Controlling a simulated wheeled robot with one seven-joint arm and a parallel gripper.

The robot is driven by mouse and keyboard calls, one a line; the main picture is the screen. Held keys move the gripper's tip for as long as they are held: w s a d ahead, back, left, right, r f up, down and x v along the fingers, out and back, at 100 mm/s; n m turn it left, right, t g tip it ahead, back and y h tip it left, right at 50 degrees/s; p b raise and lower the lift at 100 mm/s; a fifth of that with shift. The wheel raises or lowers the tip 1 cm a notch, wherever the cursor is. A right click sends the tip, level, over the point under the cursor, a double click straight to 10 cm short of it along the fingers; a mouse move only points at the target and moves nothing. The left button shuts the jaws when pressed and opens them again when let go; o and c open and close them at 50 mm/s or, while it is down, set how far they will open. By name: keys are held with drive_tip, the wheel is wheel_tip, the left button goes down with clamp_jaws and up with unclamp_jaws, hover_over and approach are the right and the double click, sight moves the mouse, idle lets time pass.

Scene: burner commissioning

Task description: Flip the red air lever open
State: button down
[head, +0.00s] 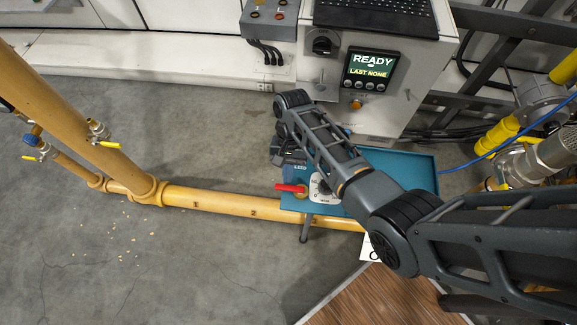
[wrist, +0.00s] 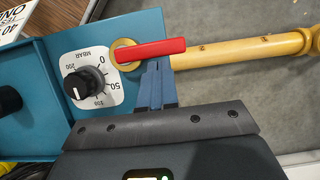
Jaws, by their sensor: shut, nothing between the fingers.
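The red air lever (head: 291,188) sits on the teal panel, its handle pointing left in the head view. In the wrist view the red lever (wrist: 152,50) reaches right from its round brass hub (wrist: 124,57), roughly in line with the yellow pipe behind. My gripper (wrist: 157,66) is shut and empty, its fingertips right beside the lever's lower edge in that view. I cannot tell whether they touch it. In the head view my wrist and gripper are at the panel's left end, just above the lever; the fingertips are hard to make out there.
A black dial (wrist: 84,83) on a white MBAR scale is beside the lever on the teal panel (head: 408,172). A yellow pipe (head: 215,202) runs along the floor. The console screen (head: 371,69) reads READY and LAST NONE. Open floor lies to the left.

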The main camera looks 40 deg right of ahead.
sight(282, 188)
drive_tip(key=shift+s+a+n+h+p, duration=0.1)
drive_tip(key=shift+a+n+h+p, duration=0.3)
drive_tip(key=shift+n, duration=0.4)
drive_tip(key=shift+s+a+r+n+g+h+p, duration=0.1)
drive_tip(key=shift+a+n+g+h+p, duration=0.1)
drive_tip(key=shift+a+n+p, duration=0.3)
drive_tip(key=shift+s+a+n+g+h+p, duration=0.1)
drive_tip(key=shift+n+g+p, duration=0.1)
drive_tip(key=shift+n, duration=0.5)
drive_tip(key=n, duration=0.1)
drive_tip(key=s+a+n+h+p, duration=0.1)
drive_tip(key=n, duration=0.1)
drive_tip(key=n+p, duration=0.1)
drive_tip(key=shift+s+a+n+h, duration=0.25)
drive_tip(key=shift+n+h, duration=0.05)
drive_tip(key=n+p, duration=0.1)
drive_tip(key=s+n+h+p, duration=0.1)
drive_tip(key=n, duration=0.1)
drive_tip(key=shift+s+a+n, duration=0.25)
drive_tip(key=shift+a+n, duration=0.05)
drive_tip(key=shift+a, duration=0.1)
drive_tip(key=n, duration=0.1)
drive_tip(key=s+n+h+p, duration=0.1)
drive_tip(key=n+p, duration=0.1)
drive_tip(key=shift+s+a+h, duration=0.2)
drive_tip(key=shift+s+h, duration=0.05)
drive_tip(key=shift+h, duration=0.05)
drive_tip(key=shift+f, duration=0.2)
drive_tip(key=shift+d, duration=0.2)
